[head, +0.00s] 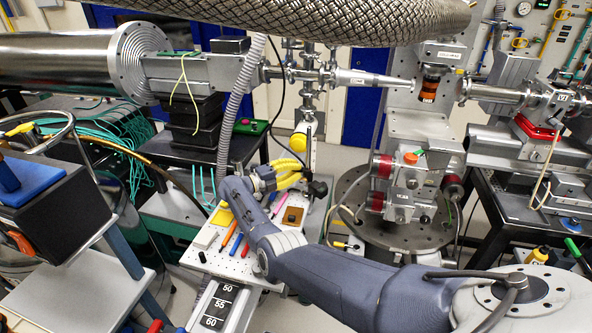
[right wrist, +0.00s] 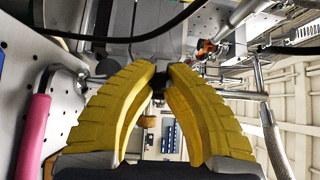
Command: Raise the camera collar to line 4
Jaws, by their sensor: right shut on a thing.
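My right gripper (head: 300,174) has yellow ribbed fingers and reaches in over the small perforated bench beside an upright post (head: 313,150). A small black part (head: 319,188) is at its fingertips. In the right wrist view the fingers (right wrist: 160,73) come together on a dark part (right wrist: 159,86), mostly hidden between the tips. I cannot tell surely whether this part is the camera collar. Line marks on the post are too small to read. My left gripper is out of view.
The perforated bench (head: 232,262) carries pens, a pink marker (head: 281,202) and a brown block (head: 293,216). A ribbed grey hose (head: 238,105) and black cable hang near the post. A yellow-capped part (head: 298,142) sits just above the gripper. Red-ended fittings (head: 381,166) stand right.

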